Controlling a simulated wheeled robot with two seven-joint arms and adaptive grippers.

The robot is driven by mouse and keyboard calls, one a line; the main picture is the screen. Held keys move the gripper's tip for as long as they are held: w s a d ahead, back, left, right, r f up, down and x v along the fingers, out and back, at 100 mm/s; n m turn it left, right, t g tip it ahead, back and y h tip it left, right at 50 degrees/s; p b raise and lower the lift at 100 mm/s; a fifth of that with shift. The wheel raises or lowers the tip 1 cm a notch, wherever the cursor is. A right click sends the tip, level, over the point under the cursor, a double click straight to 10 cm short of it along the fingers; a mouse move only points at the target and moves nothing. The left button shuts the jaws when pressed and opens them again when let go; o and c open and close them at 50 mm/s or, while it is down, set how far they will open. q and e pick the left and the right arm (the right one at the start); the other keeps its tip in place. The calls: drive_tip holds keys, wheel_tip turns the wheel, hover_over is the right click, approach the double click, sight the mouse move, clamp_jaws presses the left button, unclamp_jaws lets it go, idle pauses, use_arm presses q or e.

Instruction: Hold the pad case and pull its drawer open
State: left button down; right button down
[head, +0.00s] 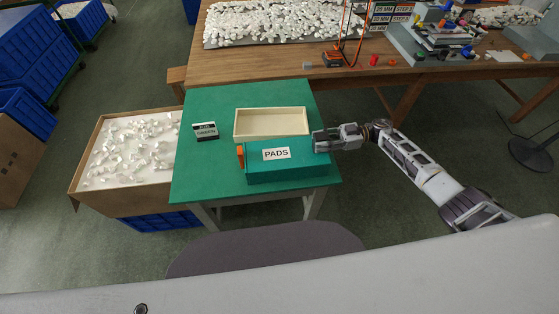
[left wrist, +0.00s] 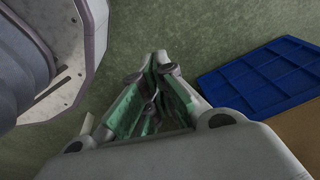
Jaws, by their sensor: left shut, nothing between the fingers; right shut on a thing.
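The green pad case (head: 286,171) with a "PADS" label sits on the small green table (head: 200,174), near its front edge. An orange part (head: 240,157) sticks out at the case's left end. The drawer itself cannot be told apart from the case and looks closed. My right gripper (head: 318,142) is at the case's right end, shut on it near the top corner. My left gripper (left wrist: 157,68) shows only in the left wrist view, shut and empty, above the floor and away from the case.
A cream open tray (head: 271,135) lies just behind the case. A small "GREEN" label block (head: 205,131) stands left. A cardboard box of white pieces (head: 100,190) is beside the table. A wooden bench (head: 270,61) stands behind. A blue crate (left wrist: 265,75) shows in the left wrist view.

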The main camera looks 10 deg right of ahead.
use_arm(q)
drive_tip(key=w+a+r+g+y, duration=0.1)
drive_tip(key=w+a+r, duration=0.5)
drive_tip(key=w+r, duration=0.55)
drive_tip(key=w+a+r, duration=0.6)
drive_tip(key=w+r, duration=0.5)
drive_tip(key=w, duration=0.1)
drive_tip(key=w+d+r, duration=0.2)
drive_tip(key=w+r, duration=0.3)
drive_tip(key=r, duration=0.4)
drive_tip(key=w+d+r+m+h, duration=0.1)
drive_tip(key=w+d+r+m, duration=0.15)
drive_tip(key=d+r, duration=0.5)
drive_tip(key=w+d+r+m+h, duration=0.1)
drive_tip(key=w+d+r+m, duration=0.15)
drive_tip(key=d+r, duration=0.5)
drive_tip(key=d+r+m+h, duration=0.1)
drive_tip(key=d+r, duration=0.4)
drive_tip(key=d, duration=0.6)
drive_tip(key=s+d+r+m+h, duration=0.1)
drive_tip(key=d+r+m, duration=0.2)
drive_tip(key=d, duration=0.9)
drive_tip(key=shift+d+r+m, duration=0.25)
drive_tip(key=shift+r+m, duration=0.05)
drive_tip(key=shift+r, duration=0.65)
drive_tip(key=shift+s+f, duration=0.1)
drive_tip(key=shift+f, duration=0.1)
